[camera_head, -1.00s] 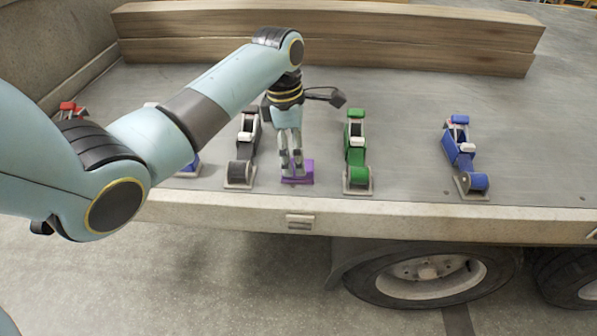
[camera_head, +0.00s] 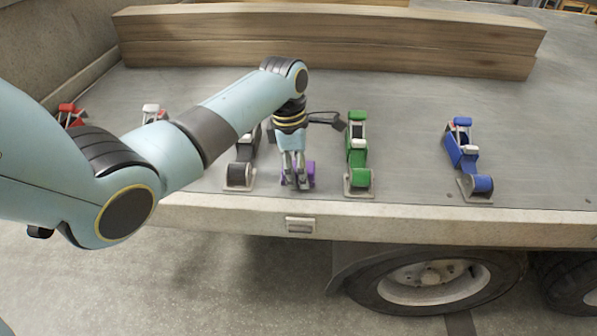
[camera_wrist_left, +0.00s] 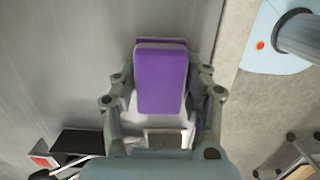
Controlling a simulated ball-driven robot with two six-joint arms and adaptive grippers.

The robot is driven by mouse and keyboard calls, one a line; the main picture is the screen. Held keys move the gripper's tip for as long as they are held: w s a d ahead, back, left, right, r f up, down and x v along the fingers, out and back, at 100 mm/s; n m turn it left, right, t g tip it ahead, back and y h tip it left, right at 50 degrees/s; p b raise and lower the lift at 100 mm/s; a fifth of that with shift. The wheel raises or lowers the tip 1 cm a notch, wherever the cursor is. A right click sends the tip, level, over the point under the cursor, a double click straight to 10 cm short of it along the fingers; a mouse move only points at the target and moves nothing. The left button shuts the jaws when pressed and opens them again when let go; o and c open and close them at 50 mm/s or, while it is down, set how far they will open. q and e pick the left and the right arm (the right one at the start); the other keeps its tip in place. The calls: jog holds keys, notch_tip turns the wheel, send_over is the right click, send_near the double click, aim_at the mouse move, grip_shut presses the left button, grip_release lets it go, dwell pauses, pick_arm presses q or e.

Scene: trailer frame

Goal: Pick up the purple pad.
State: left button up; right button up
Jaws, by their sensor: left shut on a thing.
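The purple pad (camera_head: 311,169) is on the grey trailer deck near its front edge, between a dark ratchet strap and a green one. My left gripper (camera_head: 297,184) points down at it, with its fingers in front of part of the pad. In the left wrist view the purple pad (camera_wrist_left: 161,80) shows as a rounded block between the two fingers of my left gripper (camera_wrist_left: 163,92), which is shut on it. I cannot tell whether the pad is clear of the deck. My right gripper is not in view.
A dark ratchet (camera_head: 240,176) stands close left of the pad and a green ratchet (camera_head: 358,155) close right. A blue ratchet (camera_head: 466,158) is farther right. Wooden beams (camera_head: 330,42) lie along the back. The trailer's front edge (camera_head: 400,222) is just before the pad.

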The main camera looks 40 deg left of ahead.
pick_arm(q)
jog(key=shift+c, duration=1.1)
jog(key=shift+r, duration=0.55)
jog(key=r+p, duration=0.1)
jog(key=r, duration=0.1)
jog(key=d+r, duration=0.1)
jog(key=r, duration=0.1)
jog(key=shift+s+d+p, duration=0.1)
jog(key=shift+s+p, duration=0.1)
jog(key=shift+p, duration=0.15)
jog(key=s+d+r+p, duration=0.2)
jog(key=s+d+r, duration=0.2)
jog(key=d, duration=0.5)
jog(key=shift+s+d+r, duration=0.15)
jog(key=shift+d+r, duration=0.05)
jog(key=shift+r, duration=0.75)
